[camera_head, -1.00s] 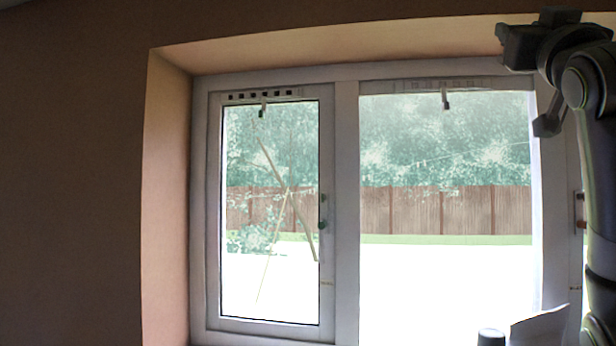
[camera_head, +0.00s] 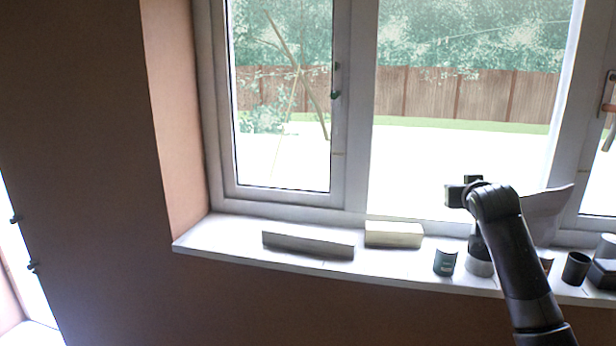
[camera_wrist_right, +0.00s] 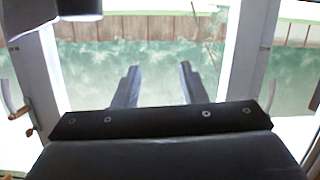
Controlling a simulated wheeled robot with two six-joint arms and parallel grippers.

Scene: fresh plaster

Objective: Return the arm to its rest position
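My right arm (camera_head: 522,262) rises from the bottom right of the head view, in front of the window sill, and bends left at its top. Its end shows as a dark block (camera_head: 462,192) in front of the window glass; the fingers cannot be made out there. In the right wrist view my right gripper (camera_wrist_right: 157,76) has its two fingers apart with nothing between them. The window and fence appear upside down behind them. My left gripper is in neither current view.
The white sill (camera_head: 215,240) holds a long grey block (camera_head: 308,243), a cream block (camera_head: 393,234), a dark green can (camera_head: 445,262) and a black cup (camera_head: 576,268). A pale sheet (camera_head: 548,208) stands behind the arm. The sill's left end is clear.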

